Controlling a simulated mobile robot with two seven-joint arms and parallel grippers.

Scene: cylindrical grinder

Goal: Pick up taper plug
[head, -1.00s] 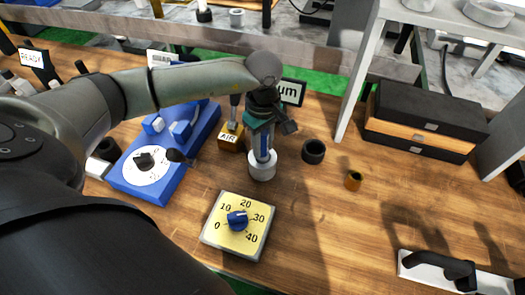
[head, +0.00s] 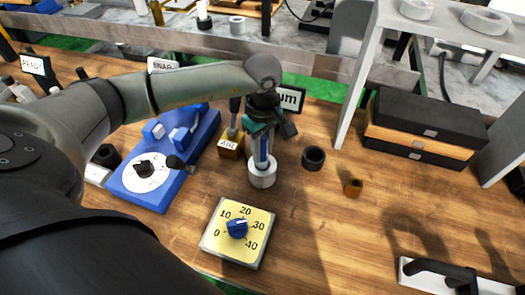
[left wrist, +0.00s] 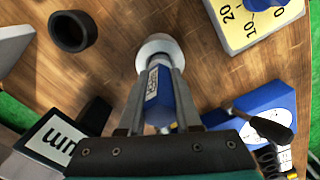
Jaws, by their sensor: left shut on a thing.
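The taper plug (left wrist: 158,90) has a blue body with pale lettering. Its lower end meets a pale round piece (left wrist: 160,48) on the wooden bench, and I cannot tell whether this is part of it or a separate ring. In the head view the plug (head: 263,146) stands upright and its top is hidden by my gripper. My left gripper (left wrist: 158,110) is shut on the blue body from above, one finger on each side. My right gripper is in neither view.
A yellow dial plate (head: 221,247) lies in front. A blue fixture (head: 139,195) and the AIR block (head: 231,147) are to the left. A black ring (head: 313,158) and a small brass bush (head: 353,187) are to the right. A black case (head: 430,120) stands farther right.

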